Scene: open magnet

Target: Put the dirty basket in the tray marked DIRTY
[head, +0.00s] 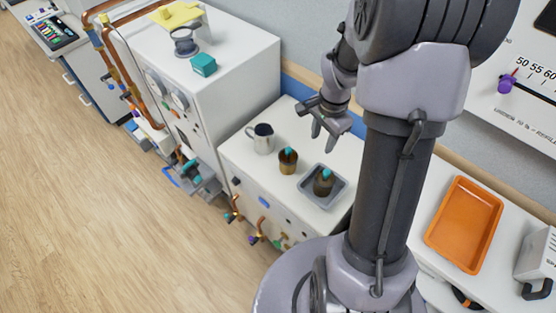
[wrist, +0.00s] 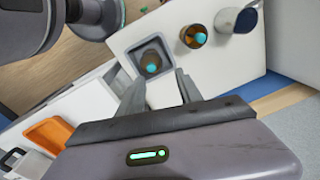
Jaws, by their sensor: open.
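Two small brown cup-like baskets with teal tops stand on the white counter. One basket (head: 288,162) stands on the bare surface; it also shows in the wrist view (wrist: 194,36). The other, darker basket (head: 322,183) sits inside a grey tray (head: 343,196); in the wrist view this basket (wrist: 150,63) is in the tray (wrist: 118,42), just beyond my fingertips. An orange tray (head: 464,226) lies on the right-hand counter. I can read no DIRTY marking on either tray. My gripper (head: 325,131) is open and empty, above the back of the white counter.
A grey-white jug (head: 262,140) stands left of the baskets. A tall white machine (head: 240,70) with a teal block on top rises at the left. Taps and pipes stick out along the counter front. Wooden floor (head: 110,210) is clear at left.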

